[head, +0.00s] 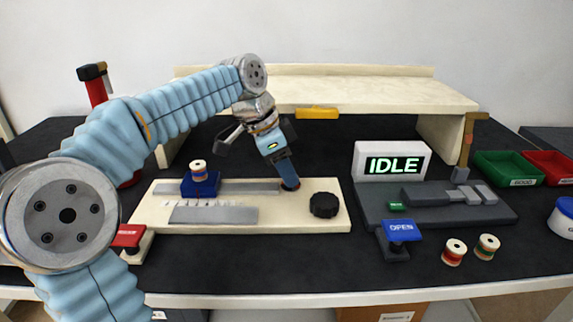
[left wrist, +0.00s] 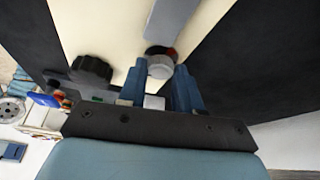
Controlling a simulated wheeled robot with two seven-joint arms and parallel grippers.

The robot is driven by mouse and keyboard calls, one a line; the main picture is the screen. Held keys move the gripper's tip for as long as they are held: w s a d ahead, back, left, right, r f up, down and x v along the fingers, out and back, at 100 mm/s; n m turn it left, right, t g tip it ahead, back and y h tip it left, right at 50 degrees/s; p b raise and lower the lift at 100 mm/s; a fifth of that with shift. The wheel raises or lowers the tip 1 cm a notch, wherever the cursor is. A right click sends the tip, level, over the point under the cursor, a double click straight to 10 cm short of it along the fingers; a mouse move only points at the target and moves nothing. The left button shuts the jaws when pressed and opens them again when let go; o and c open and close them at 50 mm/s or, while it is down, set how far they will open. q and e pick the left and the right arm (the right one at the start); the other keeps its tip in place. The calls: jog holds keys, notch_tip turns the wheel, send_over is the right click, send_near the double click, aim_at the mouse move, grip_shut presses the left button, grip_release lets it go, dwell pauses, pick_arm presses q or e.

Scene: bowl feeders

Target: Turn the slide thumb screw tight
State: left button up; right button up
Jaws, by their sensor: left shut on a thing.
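My left gripper (head: 289,182) reaches down from above to the right end of the grey rail on the cream board (head: 280,222). In the left wrist view its two blue fingers (left wrist: 160,80) stand either side of a small round grey knob (left wrist: 160,66), the slide thumb screw, with a bit of red beside it. The fingers are shut on this screw. In the head view the fingers mostly hide it. A blue slide block (head: 201,186) with a striped spool on it sits on the rail to the left. My right gripper is not in view.
A black knob (head: 323,205) stands on the board, close right of the gripper. A sign reading IDLE (head: 392,161), a blue OPEN lever (head: 401,231), two spools (head: 455,252) and green and red bins (head: 508,168) are further right. A raised cream shelf (head: 340,90) spans behind.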

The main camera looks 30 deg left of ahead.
pick_arm(q)
jog(key=m, duration=0.1)
jog(key=m+g, duration=0.1)
jog(key=m, duration=0.1)
jog(key=shift+w+a+m+h, duration=0.15)
jog(key=shift+m+h, duration=0.15)
jog(key=shift+h, duration=0.1)
jog(key=shift+w+m+g, duration=0.15)
jog(key=shift+m+g, duration=0.65)
jog(key=shift+m, duration=0.9)
jog(key=o, duration=1)
jog(key=shift+o, duration=0.2)
jog(key=shift+r, duration=0.1)
jog(key=v, duration=0.7)
jog(key=shift+a, duration=0.2)
jog(key=shift+r, duration=0.15)
